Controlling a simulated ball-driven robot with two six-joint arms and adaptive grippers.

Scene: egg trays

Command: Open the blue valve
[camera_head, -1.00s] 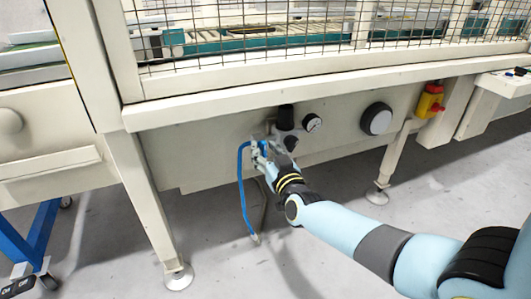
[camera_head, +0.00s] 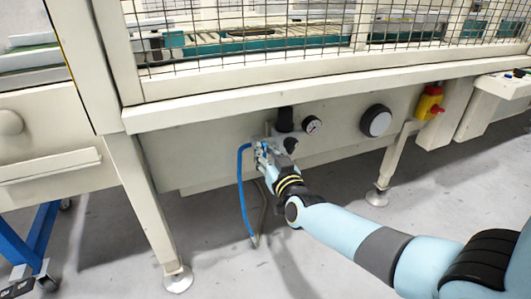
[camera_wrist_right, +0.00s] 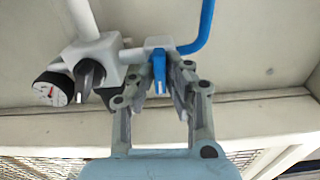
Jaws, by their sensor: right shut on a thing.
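The blue valve (camera_wrist_right: 159,72) is a small blue lever on a grey fitting at the end of the air unit. In the right wrist view it lies between the fingers of my right gripper (camera_wrist_right: 163,88), which is shut on it. In the head view my right gripper (camera_head: 264,154) reaches the left side of the air unit and mostly hides the lever. A blue hose (camera_head: 242,190) leaves the fitting and hangs down beside the gripper; its bend also shows in the right wrist view (camera_wrist_right: 206,25). My left gripper is not in view.
A black knob (camera_head: 285,118) and a pressure gauge (camera_head: 312,125) sit close right of the gripper. Further right are a round black-rimmed dial (camera_head: 376,120) and a red-and-yellow switch (camera_head: 430,102). The machine's ledge (camera_head: 300,88) overhangs. The floor below is mostly clear.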

